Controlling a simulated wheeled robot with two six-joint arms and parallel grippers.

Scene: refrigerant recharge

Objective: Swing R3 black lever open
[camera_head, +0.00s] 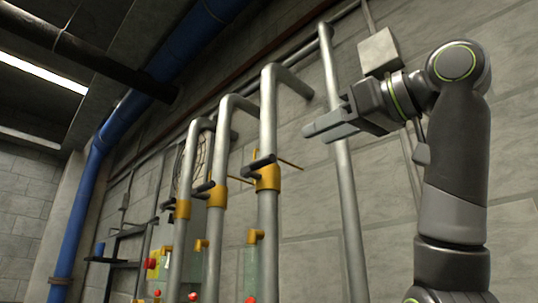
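Three grey vertical pipes carry yellow valves with black levers. The nearest black lever (259,162) juts left from the top of its yellow valve (268,179). A second black lever (204,187) sits on the middle valve (217,197), and a third black lever (167,204) on the farthest valve (183,209). I see no readable label telling which is R3. My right gripper (322,128) is up and right of the nearest lever, apart from it, pointing left. Its fingers are seen nearly edge-on, so their gap is unclear. My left gripper is not in view.
A thin grey pipe (348,210) runs down the wall behind my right gripper. Smaller yellow fittings (256,237) and red knobs sit lower down. A large blue pipe (80,200) stands at the left. Open space lies between my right gripper and the nearest valve.

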